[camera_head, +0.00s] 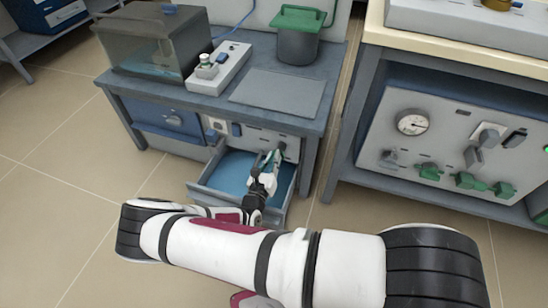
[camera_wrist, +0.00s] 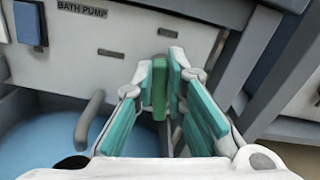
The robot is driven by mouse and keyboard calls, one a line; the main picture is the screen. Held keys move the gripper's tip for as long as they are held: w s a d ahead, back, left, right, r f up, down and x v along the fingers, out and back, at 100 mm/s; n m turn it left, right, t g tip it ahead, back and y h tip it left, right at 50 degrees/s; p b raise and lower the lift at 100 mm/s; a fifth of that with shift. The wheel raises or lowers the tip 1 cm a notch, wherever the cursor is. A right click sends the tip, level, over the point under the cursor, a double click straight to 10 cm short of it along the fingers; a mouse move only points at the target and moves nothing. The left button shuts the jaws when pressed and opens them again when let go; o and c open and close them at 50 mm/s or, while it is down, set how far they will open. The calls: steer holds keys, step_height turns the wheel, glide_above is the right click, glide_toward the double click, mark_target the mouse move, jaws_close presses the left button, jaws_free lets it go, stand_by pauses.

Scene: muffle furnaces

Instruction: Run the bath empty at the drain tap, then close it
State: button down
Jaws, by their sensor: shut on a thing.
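The bath (camera_head: 140,48) is a clear tank on the bench at the upper left, with a shallow layer of bluish liquid low inside. The drain tap is on the light panel below the bench; its green handle (camera_wrist: 159,88) stands upright between my fingers in the wrist view. My gripper (camera_wrist: 161,92) is shut on this handle, and it shows beside the panel in the head view (camera_head: 271,160). A grey curved spout (camera_wrist: 89,120) hangs left of the handle. Below it is an open tray (camera_head: 210,196) with a blue surface inside; I see no stream from the spout.
The panel carries a "BATH PUMP" label (camera_wrist: 82,9) and a blue switch (camera_wrist: 28,22). A pot with a green lid (camera_head: 298,35) stands on the bench. A second bench with a gauge (camera_head: 411,122) and green valves (camera_head: 470,181) is at the right. The floor at left is clear.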

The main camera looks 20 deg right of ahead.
steer(key=shift+w+a+f+n+b, duration=0.25)
steer(key=shift+f+n, duration=0.2)
steer(key=shift+n, duration=2.1)
steer(key=shift+w+a+f+n, duration=0.1)
steer(key=shift+a+f+n, duration=0.3)
steer(key=shift+n, duration=2.2)
steer(key=shift+w+a+f+n+b, duration=0.2)
steer(key=shift+f+n, duration=0.3)
steer(key=shift+n, duration=2.05)
steer(key=c, duration=1.6)
jaws_free()
steer(key=v, duration=1.2)
